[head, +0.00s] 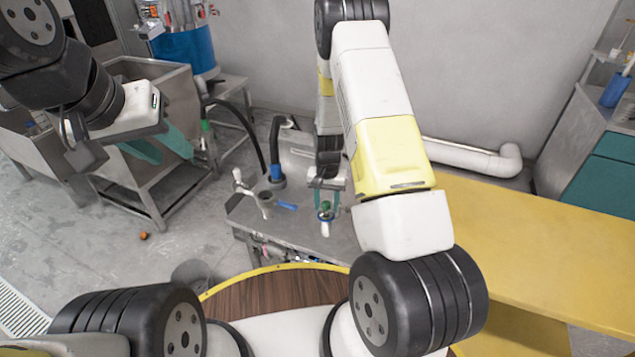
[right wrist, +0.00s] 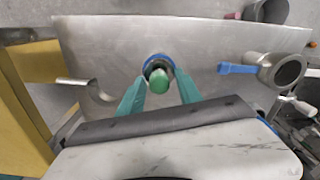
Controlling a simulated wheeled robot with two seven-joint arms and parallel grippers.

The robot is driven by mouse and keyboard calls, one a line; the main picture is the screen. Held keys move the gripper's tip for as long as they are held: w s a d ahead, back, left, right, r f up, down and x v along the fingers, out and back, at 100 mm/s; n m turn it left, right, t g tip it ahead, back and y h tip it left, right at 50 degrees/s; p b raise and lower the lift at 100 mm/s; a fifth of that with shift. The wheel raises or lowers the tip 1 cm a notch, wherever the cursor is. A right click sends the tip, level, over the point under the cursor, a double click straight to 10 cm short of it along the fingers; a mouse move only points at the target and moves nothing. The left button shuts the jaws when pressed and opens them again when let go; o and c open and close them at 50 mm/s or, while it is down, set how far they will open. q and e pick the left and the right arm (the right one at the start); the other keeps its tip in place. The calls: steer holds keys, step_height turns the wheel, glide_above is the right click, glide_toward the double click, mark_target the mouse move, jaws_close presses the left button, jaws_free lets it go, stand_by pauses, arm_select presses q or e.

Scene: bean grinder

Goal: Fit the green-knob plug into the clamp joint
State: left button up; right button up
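The green-knob plug (head: 326,205) is upright at the front of the metal bench, and its green knob (right wrist: 160,81) faces the camera in the right wrist view. A blue ring (right wrist: 157,62) shows around or just under the knob, with a white stub (head: 325,230) below it; this looks like the clamp joint. How deep the plug sits in it is hidden. My right gripper (right wrist: 161,79) has its teal fingers on either side of the knob, with small gaps visible. My left gripper (head: 168,150) is open and empty, raised at the left, far from the plug.
A grey cup-like fitting (right wrist: 280,70) with a blue handle (right wrist: 238,69) stands beside the plug on the metal bench (right wrist: 205,40). A curved metal hook (right wrist: 90,86) is on the other side. A yellow table (head: 540,245) lies at right, a round wooden table (head: 270,292) in front.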

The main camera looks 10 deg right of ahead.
mark_target(327, 202)
steer(key=shift+o, duration=0.2)
steer(key=shift+r, duration=0.1)
step_height(327, 202, up, 8)
steer(key=shift+f, duration=0.15)
stand_by(0.6)
steer(key=s+a+r+n+t+y, duration=0.1)
steer(key=s+r, duration=0.3)
steer(key=r, duration=0.7)
steer(key=s+a+r+n+t+y, duration=0.15)
steer(key=s+r, duration=0.25)
steer(key=r, duration=0.8)
steer(key=s+r+n+t, duration=0.1)
steer(key=s+r+t, duration=0.1)
steer(key=s+r, duration=0.3)
steer(key=s+r+n+t, duration=0.1)
steer(key=s+r, duration=0.4)
steer(key=s, duration=0.6)
steer(key=shift+s+r+t, duration=0.2)
steer(key=shift+s+t, duration=0.1)
steer(key=shift+t, duration=0.05)
steer(key=shift+d, duration=0.1)
